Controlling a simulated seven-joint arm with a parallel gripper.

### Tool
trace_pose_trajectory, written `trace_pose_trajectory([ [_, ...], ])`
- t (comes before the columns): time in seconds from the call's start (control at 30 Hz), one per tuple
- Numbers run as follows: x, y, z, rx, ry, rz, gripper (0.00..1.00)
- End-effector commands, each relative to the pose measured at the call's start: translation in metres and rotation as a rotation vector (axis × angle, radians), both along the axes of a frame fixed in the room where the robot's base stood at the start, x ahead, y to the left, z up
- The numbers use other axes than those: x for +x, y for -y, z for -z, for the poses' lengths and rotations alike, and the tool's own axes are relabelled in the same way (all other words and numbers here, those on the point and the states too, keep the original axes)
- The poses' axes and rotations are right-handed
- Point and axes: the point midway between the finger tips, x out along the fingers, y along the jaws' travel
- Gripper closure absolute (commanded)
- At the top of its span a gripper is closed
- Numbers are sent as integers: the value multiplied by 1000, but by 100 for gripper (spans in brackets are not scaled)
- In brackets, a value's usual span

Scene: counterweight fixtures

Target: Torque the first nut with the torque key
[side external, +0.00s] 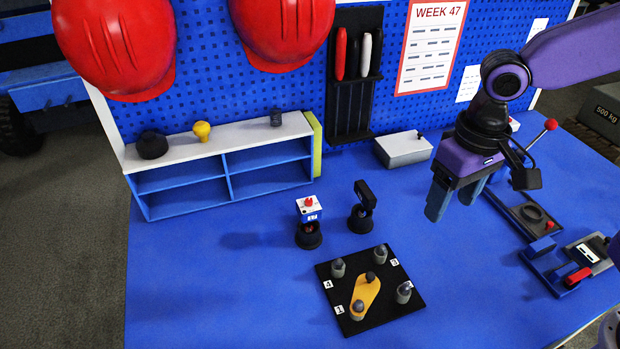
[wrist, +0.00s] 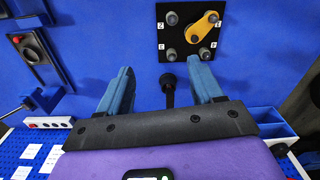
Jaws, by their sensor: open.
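A black square plate (side external: 392,311) with number labels carries grey posts with dark rounded tops near its corners. An orange-yellow link (side external: 365,294) runs from the plate's middle to the post by label 1 (side external: 357,311). Two tools stand behind the plate: a black one with an angled head (side external: 361,204) and one with a white-and-blue box and red top (side external: 311,211). I cannot tell for sure which is the torque key. My gripper (side external: 451,208) is open and empty, raised right of both tools. In the wrist view, the black tool (wrist: 168,84) shows between the fingers, below them.
A blue shelf (side external: 224,174) stands at the back left, against the pegboard. A grey-white box (side external: 404,150) sits behind my gripper. Fixtures with a red-knobbed lever (side external: 550,125) and a red handle (side external: 579,276) occupy the right. The table's front left is clear.

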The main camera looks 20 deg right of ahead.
Motion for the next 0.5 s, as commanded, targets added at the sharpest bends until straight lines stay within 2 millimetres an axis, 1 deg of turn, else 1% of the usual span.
trace_pose_trajectory([
  [0.03, 14, -15, 3, -2, -3, 85, 34],
  [0.2, 60, -55, 11, -3, -8, 398, 34],
  [0.37, 100, -89, 24, -3, -13, 694, 34],
  [0.5, 132, -114, 38, -5, -16, 953, 34],
])
